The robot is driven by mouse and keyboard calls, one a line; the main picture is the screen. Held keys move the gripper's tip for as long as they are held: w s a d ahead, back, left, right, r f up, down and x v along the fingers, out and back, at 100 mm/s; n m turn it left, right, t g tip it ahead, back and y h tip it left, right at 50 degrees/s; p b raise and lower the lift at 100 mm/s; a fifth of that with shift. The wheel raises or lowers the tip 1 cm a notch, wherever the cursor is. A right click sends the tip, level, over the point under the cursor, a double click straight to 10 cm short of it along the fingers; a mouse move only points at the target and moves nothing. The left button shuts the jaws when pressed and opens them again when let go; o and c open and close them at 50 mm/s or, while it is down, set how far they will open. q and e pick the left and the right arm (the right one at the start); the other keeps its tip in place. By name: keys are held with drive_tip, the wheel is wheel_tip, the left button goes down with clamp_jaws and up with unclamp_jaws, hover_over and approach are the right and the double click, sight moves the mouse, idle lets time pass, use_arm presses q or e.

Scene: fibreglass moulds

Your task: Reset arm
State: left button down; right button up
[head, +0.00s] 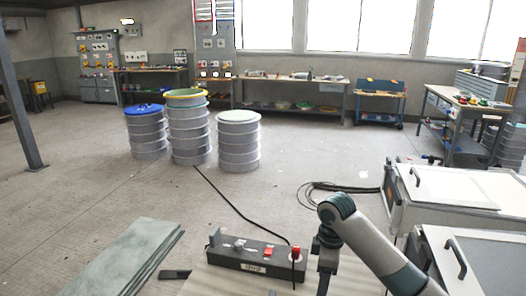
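My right arm comes in from the lower right and bends down at its elbow. My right gripper (323,280) hangs at the bottom edge, just right of a dark control box (250,253). Its fingertips are cut off or too small to read, so I cannot tell whether it is open or shut. The box lies on a pale board or tabletop (205,280) and has a red switch and a red plug with a black cable. My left arm and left gripper are not in view.
White cabinets with handles (445,186) stand close on the right. Grey sheets (128,258) are stacked at the lower left. Several ribbed drums (239,143) stand further back. A black cable crosses the floor. Open concrete floor (70,200) lies to the left.

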drive_tip(key=s+a+f+m+t+y, duration=0.1)
drive_tip(key=s+a+f+m, duration=0.2)
drive_tip(key=s+f, duration=0.55)
drive_tip(key=s+a+f+m+t+y, duration=0.1)
drive_tip(key=s+a+f+m, duration=0.1)
drive_tip(key=s+f, duration=0.65)
drive_tip(key=s+d+m+t+h, duration=0.1)
drive_tip(key=s+d+m, duration=0.35)
drive_tip(key=s, duration=0.65)
drive_tip(key=s+d+m+h, duration=0.1)
drive_tip(key=s+d+m, duration=0.3)
drive_tip(key=s, duration=0.7)
wheel_tip(320, 180, down, 28)
drive_tip(key=s+r+n+g, duration=0.1)
drive_tip(key=s+d+f, duration=0.2)
drive_tip(key=s+f, duration=0.7)
drive_tip(key=s+d+f+g, duration=0.1)
drive_tip(key=s+d+f, duration=0.1)
drive_tip(key=s+f, duration=0.7)
drive_tip(key=shift+f, duration=0.15)
drive_tip(key=shift+s, duration=0.1)
